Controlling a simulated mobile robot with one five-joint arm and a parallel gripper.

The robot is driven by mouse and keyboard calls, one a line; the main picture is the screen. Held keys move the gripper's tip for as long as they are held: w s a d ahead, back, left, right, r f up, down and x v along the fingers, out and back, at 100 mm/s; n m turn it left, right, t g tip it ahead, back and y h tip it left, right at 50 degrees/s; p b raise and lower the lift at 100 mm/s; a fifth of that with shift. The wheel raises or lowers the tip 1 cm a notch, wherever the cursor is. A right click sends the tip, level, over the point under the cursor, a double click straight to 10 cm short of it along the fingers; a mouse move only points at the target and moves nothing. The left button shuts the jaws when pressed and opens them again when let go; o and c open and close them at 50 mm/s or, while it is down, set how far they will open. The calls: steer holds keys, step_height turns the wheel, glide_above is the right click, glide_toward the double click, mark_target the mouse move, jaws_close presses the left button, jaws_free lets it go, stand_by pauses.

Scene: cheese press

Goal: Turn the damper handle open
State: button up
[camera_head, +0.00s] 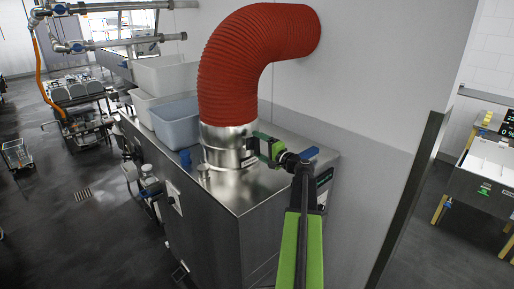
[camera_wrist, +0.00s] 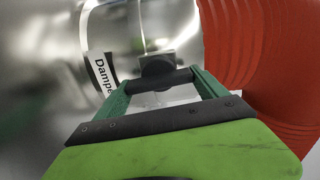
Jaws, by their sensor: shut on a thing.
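The damper is a shiny metal collar (camera_head: 222,143) below the red hose, on top of the steel cabinet. In the wrist view its curved side carries a white label (camera_wrist: 103,75) with black letters reading "Dampe", the rest cut off. The dark damper handle (camera_wrist: 157,64) sticks out from the collar beside the label. My gripper (camera_head: 259,147) reaches the collar's right side in the head view. In the wrist view its green fingers converge at the handle and are shut on it. The fingers hide part of the handle, so its exact angle is unclear.
The large ribbed red hose (camera_head: 243,60) rises from the collar and bends into the wall. Blue-grey and white tubs (camera_head: 177,122) stand left of it on the steel cabinet (camera_head: 246,200). The grey wall (camera_head: 370,150) is close behind and to the right.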

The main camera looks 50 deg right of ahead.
steer(key=shift+r+m, duration=0.1)
steer(key=shift+m, duration=0.4)
steer(key=o, duration=1.3)
steer(key=shift+w, duration=0.1)
steer(key=s+a, duration=0.1)
steer(key=s, duration=1.6)
steer(key=shift+s+a, duration=0.15)
steer(key=shift+s, duration=0.05)
